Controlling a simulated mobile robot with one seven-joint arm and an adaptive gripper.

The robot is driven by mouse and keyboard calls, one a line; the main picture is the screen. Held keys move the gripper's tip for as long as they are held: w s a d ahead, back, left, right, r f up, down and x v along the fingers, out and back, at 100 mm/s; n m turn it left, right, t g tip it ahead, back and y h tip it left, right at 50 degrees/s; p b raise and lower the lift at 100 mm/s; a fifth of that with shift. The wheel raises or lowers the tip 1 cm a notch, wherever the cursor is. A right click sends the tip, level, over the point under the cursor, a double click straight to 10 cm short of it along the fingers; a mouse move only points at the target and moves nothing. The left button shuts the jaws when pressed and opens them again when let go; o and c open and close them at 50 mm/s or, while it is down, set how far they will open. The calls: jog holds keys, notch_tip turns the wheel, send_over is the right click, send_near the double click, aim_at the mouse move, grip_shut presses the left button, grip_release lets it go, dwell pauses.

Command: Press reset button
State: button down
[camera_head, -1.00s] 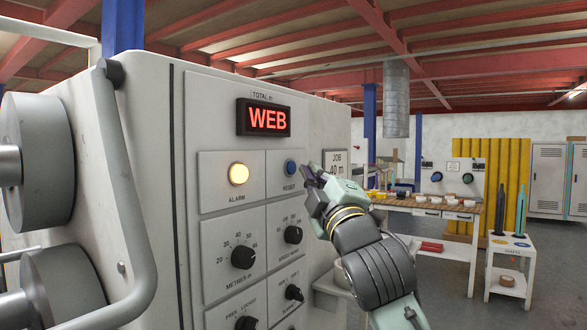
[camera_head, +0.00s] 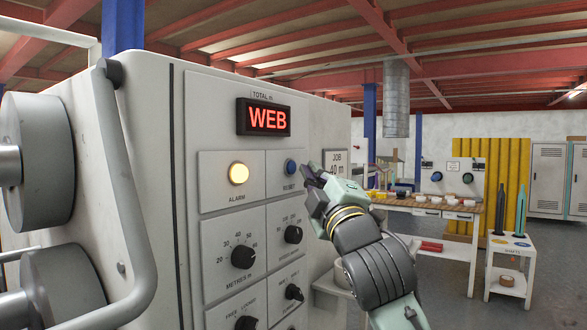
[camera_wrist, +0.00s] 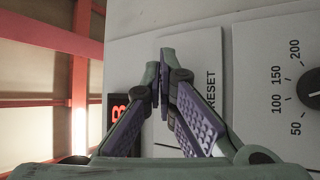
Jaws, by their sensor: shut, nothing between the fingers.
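The blue reset button (camera_head: 291,167) sits on the grey control panel above its RESET label. My gripper (camera_head: 310,172) is shut and empty, its fingertips just to the right of the button in the head view. In the wrist view my gripper (camera_wrist: 163,75) points at the panel beside the RESET lettering (camera_wrist: 212,90). The button is hidden behind the fingers there. I cannot tell whether the tips touch it. The yellow alarm lamp (camera_head: 238,173) is lit, and the red display (camera_head: 264,118) reads WEB.
Black knobs (camera_head: 243,257) sit on the panel below the button. A bent grey handle bar (camera_head: 130,220) and grey rollers (camera_head: 35,160) stand at the left. A workbench (camera_head: 425,206) and a white stand (camera_head: 510,260) are behind at the right, with open floor between.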

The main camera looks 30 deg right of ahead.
jog(key=shift+w+a, duration=0.1)
jog(key=shift+w, duration=0.05)
jog(key=shift+w+a, duration=0.1)
jog(key=shift+w, duration=0.2)
jog(key=shift+w+a, duration=0.15)
jog(key=shift+w, duration=0.2)
dwell(0.8)
dwell(0.3)
jog(key=shift+s+d, duration=0.3)
jog(key=shift+s, duration=0.45)
jog(key=shift+s, duration=0.1)
jog(key=s, duration=0.1)
jog(key=s+d, duration=0.1)
jog(key=s, duration=0.1)
jog(key=s+d, duration=0.1)
jog(key=shift+s+b, duration=0.2)
jog(key=shift+b, duration=0.2)
dwell(0.4)
